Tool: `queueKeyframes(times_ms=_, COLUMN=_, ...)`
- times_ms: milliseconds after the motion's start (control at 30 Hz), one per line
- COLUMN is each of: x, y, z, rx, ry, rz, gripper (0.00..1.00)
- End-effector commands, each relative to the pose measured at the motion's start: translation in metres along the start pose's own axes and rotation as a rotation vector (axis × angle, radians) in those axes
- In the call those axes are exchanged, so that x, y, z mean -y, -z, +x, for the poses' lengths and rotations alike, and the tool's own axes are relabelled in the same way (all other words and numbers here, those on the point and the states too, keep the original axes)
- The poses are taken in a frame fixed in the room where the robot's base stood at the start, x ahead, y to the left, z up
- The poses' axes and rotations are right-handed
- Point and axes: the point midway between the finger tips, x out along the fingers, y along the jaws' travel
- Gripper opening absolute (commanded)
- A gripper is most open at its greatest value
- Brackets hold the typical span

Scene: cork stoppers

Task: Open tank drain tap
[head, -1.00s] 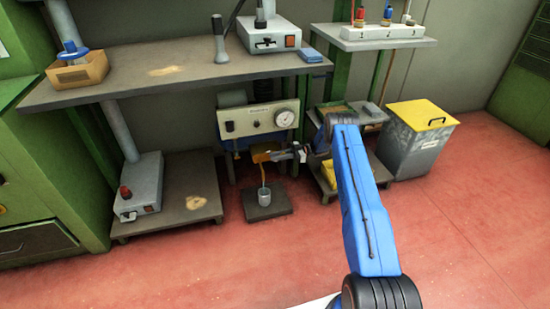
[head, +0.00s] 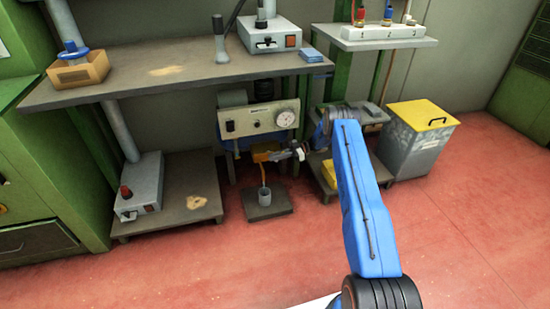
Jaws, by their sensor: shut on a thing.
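The tank unit (head: 258,120) stands under the long bench, with a cream front panel and a round gauge (head: 287,117). Below the panel is a brownish-orange drain tap (head: 263,156). A thin orange line, a stream or a tube, runs down from it to a small grey cup (head: 265,197). My gripper (head: 284,154) comes in from the right, at the right side of the tap. It is shut on what looks like the tap's handle. The fingers are small and dark here, so the handle itself and its angle are hard to make out.
The cup stands on a low dark plate (head: 281,209). A low trolley with a grey box (head: 142,187) is to the left. A yellow-lidded bin (head: 420,140) and a small rack are to the right. The red floor in front is clear.

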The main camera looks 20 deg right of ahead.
Motion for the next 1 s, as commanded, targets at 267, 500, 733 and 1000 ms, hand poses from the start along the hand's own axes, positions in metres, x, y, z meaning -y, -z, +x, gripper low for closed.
queueKeyframes(times_ms=267, x=0.000, y=0.000, z=-0.001, rx=0.005, ry=-0.001, rz=0.000, gripper=0.00)
queueKeyframes(times_ms=500, x=0.000, y=0.000, z=-0.001, rx=0.005, ry=0.000, rz=0.000, gripper=0.17)
queueKeyframes(times_ms=733, x=0.000, y=0.000, z=-0.006, rx=0.005, ry=-0.001, rz=-0.001, gripper=0.17)
queueKeyframes(times_ms=1000, x=0.000, y=0.000, z=-0.050, rx=0.005, ry=-0.003, rz=-0.002, gripper=0.17)
